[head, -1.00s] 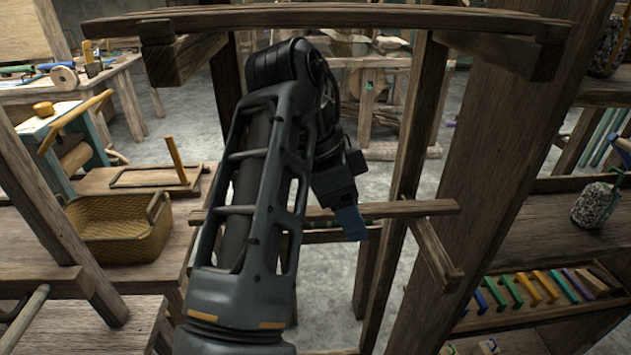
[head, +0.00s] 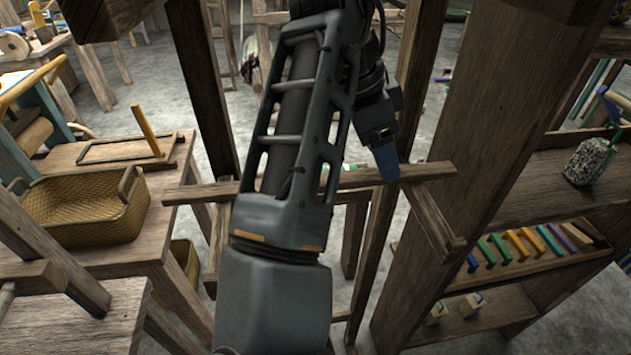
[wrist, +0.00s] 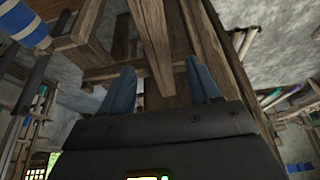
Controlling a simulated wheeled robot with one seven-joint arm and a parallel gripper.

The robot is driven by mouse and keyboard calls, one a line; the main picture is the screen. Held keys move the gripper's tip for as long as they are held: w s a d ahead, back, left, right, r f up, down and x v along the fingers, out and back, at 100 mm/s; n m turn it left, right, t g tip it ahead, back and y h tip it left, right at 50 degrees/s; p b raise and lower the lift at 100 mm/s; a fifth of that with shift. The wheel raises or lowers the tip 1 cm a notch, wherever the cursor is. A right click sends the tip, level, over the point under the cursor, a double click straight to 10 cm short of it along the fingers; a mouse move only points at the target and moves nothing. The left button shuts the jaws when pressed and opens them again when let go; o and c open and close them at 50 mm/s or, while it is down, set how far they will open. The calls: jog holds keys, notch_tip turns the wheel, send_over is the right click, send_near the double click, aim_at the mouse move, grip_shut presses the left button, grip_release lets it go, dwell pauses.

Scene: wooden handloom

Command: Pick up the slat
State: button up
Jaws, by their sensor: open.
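The slat (head: 432,171) is a long, thin brown wooden bar. It lies roughly level across the loom's frame in the middle of the head view, partly hidden behind my arm. My gripper (head: 386,163) has blue fingers and hangs at the slat's right part, its tips overlapping the bar in the picture. In the wrist view my gripper (wrist: 160,82) is open, its fingers apart. A wooden bar, apparently the slat (wrist: 151,38), runs between them. I cannot tell whether either finger touches it.
A dark wooden post (head: 480,150) stands close at right. A shelf with several coloured blocks (head: 530,242) lies beyond it. A woven basket (head: 88,208) sits on a bench at left. A short crosspiece (head: 436,222) extends below the slat's right end.

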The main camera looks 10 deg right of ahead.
aim_at(411, 170)
jog(key=shift+d, duration=1.65)
jog(key=shift+b+x, duration=1.2)
jog(key=shift+b, duration=0.05)
jog(key=shift+d+f+b, duration=0.35)
jog(key=shift+d, duration=0.05)
jog(key=shift+r, duration=0.1)
jog(key=shift+c, duration=0.2)
grip_shut()
jog(key=shift+r, duration=0.1)
